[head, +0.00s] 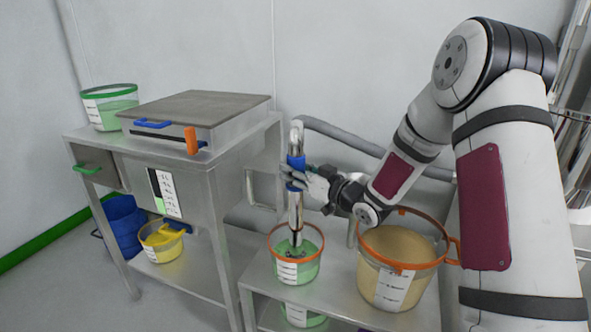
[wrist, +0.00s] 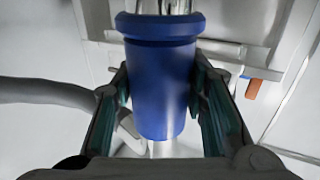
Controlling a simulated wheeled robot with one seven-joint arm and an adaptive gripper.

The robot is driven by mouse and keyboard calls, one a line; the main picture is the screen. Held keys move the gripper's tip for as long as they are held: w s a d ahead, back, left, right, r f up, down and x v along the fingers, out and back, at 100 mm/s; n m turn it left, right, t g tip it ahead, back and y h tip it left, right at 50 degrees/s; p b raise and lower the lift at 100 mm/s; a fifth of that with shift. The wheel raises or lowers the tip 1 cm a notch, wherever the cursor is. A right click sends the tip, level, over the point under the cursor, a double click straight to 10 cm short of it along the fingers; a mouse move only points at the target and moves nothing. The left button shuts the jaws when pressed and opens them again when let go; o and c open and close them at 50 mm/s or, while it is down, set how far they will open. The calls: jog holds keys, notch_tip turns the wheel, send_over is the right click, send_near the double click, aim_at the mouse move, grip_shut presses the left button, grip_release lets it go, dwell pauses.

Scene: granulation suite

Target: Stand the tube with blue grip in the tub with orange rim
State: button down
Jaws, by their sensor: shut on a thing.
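The tube with blue grip (head: 296,213) is a shiny metal tube, upright, with a grey hose running right from its top. My gripper (head: 297,178) is shut on its blue grip, which fills the middle of the wrist view (wrist: 160,85) between both fingers. The tube's lower end shows inside the opening of a tub with orange rim (head: 283,276) that has green contents. Whether the end touches the contents or bottom cannot be told. A larger orange-rimmed tub (head: 368,288) with beige contents stands to the right, below my wrist.
Both tubs stand on a low metal bench (head: 345,303); another green tub (head: 303,316) is beneath. A steel cabinet (head: 205,185) at left carries a flat unit (head: 193,108) and a green-rimmed tub (head: 108,110). A yellow tub (head: 160,245) sits on its lower shelf. The grey hose (head: 345,138) arches behind my arm.

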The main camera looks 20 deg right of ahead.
jog(key=c, duration=0.9)
grip_release()
jog(key=shift+s, duration=0.1)
jog(key=v, duration=1.2)
